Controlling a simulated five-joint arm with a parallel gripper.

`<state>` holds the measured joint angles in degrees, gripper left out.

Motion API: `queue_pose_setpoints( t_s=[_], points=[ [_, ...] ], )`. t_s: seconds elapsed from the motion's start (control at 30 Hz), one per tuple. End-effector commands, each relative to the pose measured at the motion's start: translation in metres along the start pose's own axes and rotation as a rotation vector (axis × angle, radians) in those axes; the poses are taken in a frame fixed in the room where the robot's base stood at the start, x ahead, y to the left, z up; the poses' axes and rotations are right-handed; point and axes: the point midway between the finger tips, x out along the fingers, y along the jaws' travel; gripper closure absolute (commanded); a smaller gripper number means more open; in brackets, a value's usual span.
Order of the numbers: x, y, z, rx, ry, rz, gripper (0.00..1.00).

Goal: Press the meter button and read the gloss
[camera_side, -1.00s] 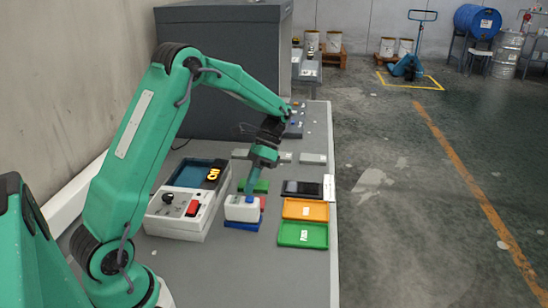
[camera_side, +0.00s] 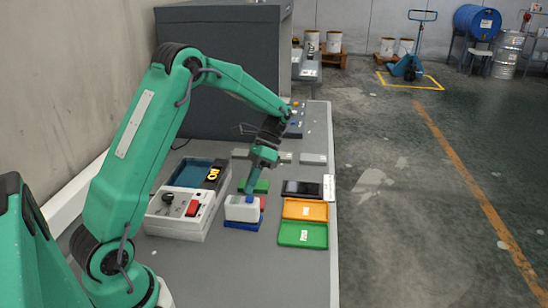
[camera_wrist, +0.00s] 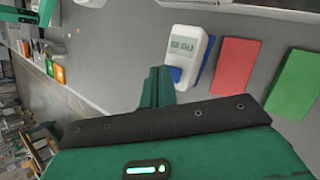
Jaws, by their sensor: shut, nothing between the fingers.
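The gloss meter (camera_side: 240,210) is a small white box standing on a blue panel (camera_side: 240,226). In the wrist view the meter (camera_wrist: 184,44) shows a lit grey display (camera_wrist: 182,44) with digits followed by "GU"; the digits are too blurred to read surely. Its blue button (camera_wrist: 174,74) is at the end nearest my gripper. My gripper (camera_side: 250,192) is shut and empty, pointing down with its tips at the button. The gripper (camera_wrist: 158,72) partly hides the button in the wrist view, and the tips appear to touch it.
A red panel (camera_wrist: 235,66) and a green panel (camera_wrist: 306,84) lie beside the meter. The bench's near part is clear.

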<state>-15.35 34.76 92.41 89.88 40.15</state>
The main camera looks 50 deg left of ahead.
Motion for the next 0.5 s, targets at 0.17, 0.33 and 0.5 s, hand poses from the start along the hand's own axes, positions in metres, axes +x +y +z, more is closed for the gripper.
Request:
queue_pose_setpoints(
  t_s=[0.17,0.33,0.5],
  points=[
    [0.0039,-0.0007,-0.0027,0.000,-0.002,0.000,1.00],
    [0.0064,-0.0013,-0.0045,0.000,-0.003,-0.001,1.00],
    [0.0065,-0.0014,-0.0047,0.000,-0.003,-0.001,1.00]
  ],
)
